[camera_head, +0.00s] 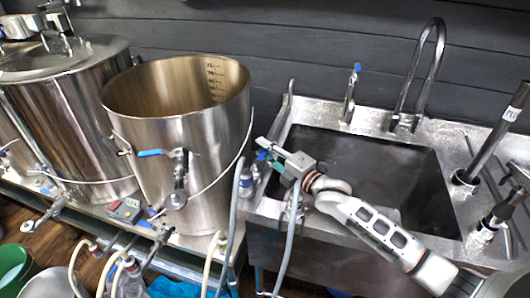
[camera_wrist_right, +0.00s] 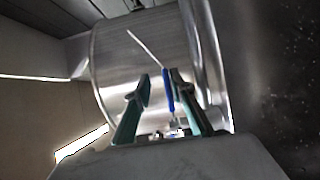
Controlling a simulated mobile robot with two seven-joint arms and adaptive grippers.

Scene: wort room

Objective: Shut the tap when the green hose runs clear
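My right gripper (camera_head: 268,150) is at the left rim of the sink, its arm reaching in from the lower right. In the right wrist view its two teal fingers (camera_wrist_right: 158,88) stand apart. A slim blue lever (camera_wrist_right: 168,90) shows between them, close to the right finger; I cannot tell whether it is touched. The steel kettle (camera_head: 190,115) has a valve with a blue handle (camera_head: 150,153), left of my gripper. A blue-topped tap (camera_head: 350,90) stands at the sink's back. Grey hoses (camera_head: 236,215) hang near the gripper; I cannot make out a green hose or its flow.
The sink (camera_head: 360,160) has a tall curved faucet (camera_head: 425,65). A lidded steel kettle (camera_head: 75,110) stands at the left. A small red box (camera_head: 127,209) sits on the bench. Pale hoses (camera_head: 78,262) and a green bucket (camera_head: 12,265) are below.

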